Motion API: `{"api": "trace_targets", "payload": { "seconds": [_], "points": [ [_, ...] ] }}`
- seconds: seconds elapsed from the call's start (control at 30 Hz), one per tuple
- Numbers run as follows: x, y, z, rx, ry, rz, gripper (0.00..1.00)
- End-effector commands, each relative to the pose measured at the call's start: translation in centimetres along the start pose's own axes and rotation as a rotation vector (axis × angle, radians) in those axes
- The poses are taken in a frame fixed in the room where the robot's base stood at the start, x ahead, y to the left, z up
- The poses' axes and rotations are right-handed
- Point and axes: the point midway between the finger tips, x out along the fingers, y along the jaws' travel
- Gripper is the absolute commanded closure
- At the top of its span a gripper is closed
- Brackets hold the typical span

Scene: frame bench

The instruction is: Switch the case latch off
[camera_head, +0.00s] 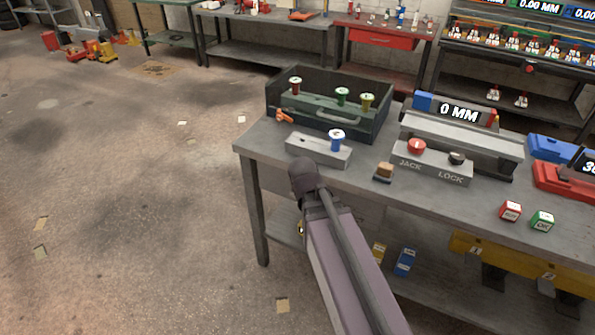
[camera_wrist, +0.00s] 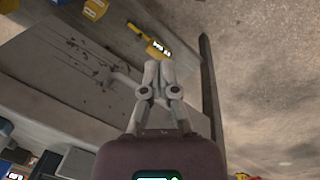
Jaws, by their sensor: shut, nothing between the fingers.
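A dark green open case (camera_head: 273,92) stands at the back left of the grey bench. A small orange lever (camera_head: 284,116) sits at its front left corner; it looks like the case latch, but its setting is too small to tell. In the head view, my arm reaches up from below to the bench's front edge, and its fingers do not show. In the wrist view, my gripper (camera_wrist: 158,75) is shut and empty, its fingertips together. The wrist view shows neither the case nor the orange lever.
A panel marked JACK and LOCK (camera_head: 431,170) is to the right. A dark bench leg (camera_wrist: 210,90) shows near my gripper. Open floor lies left.

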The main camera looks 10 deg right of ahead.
Motion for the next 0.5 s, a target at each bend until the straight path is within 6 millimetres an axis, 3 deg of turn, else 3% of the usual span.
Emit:
{"api": "trace_targets", "payload": {
  "seconds": [0.03,0.2,0.5],
  "points": [
    [0.1,-0.1,1.1,0.011,-0.004,-0.042,1.00],
    [0.1,-0.6,2.4,0.028,-0.011,-0.140,1.00],
    [0.1,-0.8,2.5,0.032,-0.012,-0.165,1.00]
  ]
}}
